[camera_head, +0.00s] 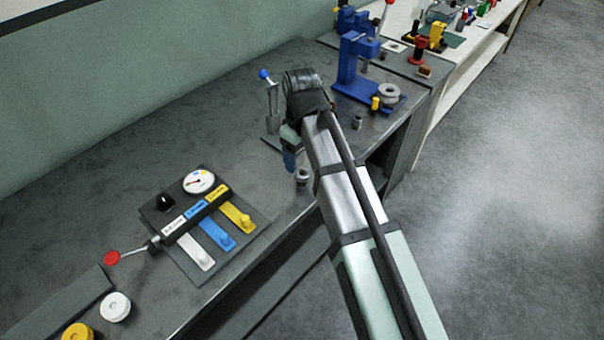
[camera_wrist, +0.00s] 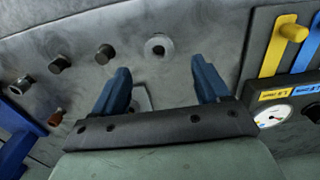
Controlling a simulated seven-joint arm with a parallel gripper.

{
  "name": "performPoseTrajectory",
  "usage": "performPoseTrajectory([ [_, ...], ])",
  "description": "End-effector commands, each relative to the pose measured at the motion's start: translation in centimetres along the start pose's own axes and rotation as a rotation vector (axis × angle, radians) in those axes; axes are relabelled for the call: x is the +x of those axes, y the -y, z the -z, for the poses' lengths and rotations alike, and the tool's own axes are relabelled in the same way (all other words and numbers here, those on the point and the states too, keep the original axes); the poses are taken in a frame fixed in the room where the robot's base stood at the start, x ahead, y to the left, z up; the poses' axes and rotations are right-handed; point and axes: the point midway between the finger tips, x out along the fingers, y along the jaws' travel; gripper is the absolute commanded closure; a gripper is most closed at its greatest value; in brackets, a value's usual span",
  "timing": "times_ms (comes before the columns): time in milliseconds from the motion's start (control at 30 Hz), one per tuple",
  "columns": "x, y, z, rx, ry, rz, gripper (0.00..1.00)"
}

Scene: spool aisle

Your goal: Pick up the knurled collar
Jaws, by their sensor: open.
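A grey metal ring with a central hole (camera_wrist: 158,46), which looks like the knurled collar, lies on the bench, beyond and between my fingertips in the wrist view. It also seems to be the small ring near the bench's front edge (camera_head: 302,177) in the head view. Its knurling is too small to make out. My gripper (camera_wrist: 163,78) is open, its two blue fingers apart with nothing held between them. In the head view my gripper (camera_head: 289,158) is partly hidden by my arm, above the bench and a little behind the ring.
Dark cylinders (camera_wrist: 105,54) stand to the left in the wrist view, with another ring (camera_wrist: 20,86) farther left. A lever-and-dial panel (camera_head: 203,228) lies left in the head view. A blue press (camera_head: 352,62) stands behind right. The bench between is mostly clear.

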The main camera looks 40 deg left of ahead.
Motion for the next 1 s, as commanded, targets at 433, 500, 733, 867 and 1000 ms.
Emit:
performPoseTrajectory([
  [433,2.9,-0.1,-0.5,0.001,0.001,0.001,0.25],
  [500,3.8,-0.1,-0.5,0.001,0.001,0.001,0.25],
  [733,5.5,-0.1,-0.4,0.001,-0.001,0.000,0.25],
  [867,5.5,-0.1,-0.4,0.001,-0.002,-0.001,0.25],
  [1000,5.5,-0.1,-0.4,0.001,-0.001,0.000,0.33],
])
